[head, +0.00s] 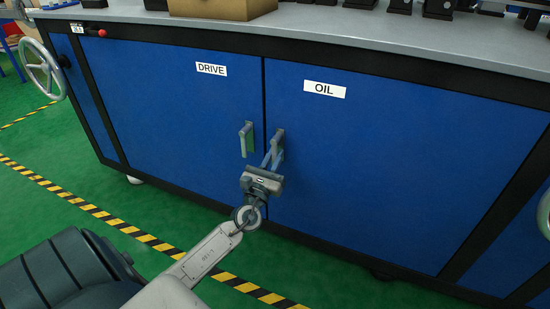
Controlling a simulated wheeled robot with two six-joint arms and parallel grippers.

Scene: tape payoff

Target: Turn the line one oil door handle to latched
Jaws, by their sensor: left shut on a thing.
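The blue oil door (385,150), marked by a white OIL label (324,89), is closed flush in the cabinet front. Its handle (279,137) is a small grey lever near the door's left edge, partly hidden by my fingers. My left gripper (272,158) reaches up to it from below and is shut on the handle. How far the handle is turned is hard to tell behind the fingers. My right gripper is not in view.
The drive door (170,110) is closed to the left, its handle (246,139) upright close beside my gripper. A handwheel (40,68) sticks out at the cabinet's left end. Boxes and dark parts stand on the grey top (330,27). Green floor with striped tape lies in front.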

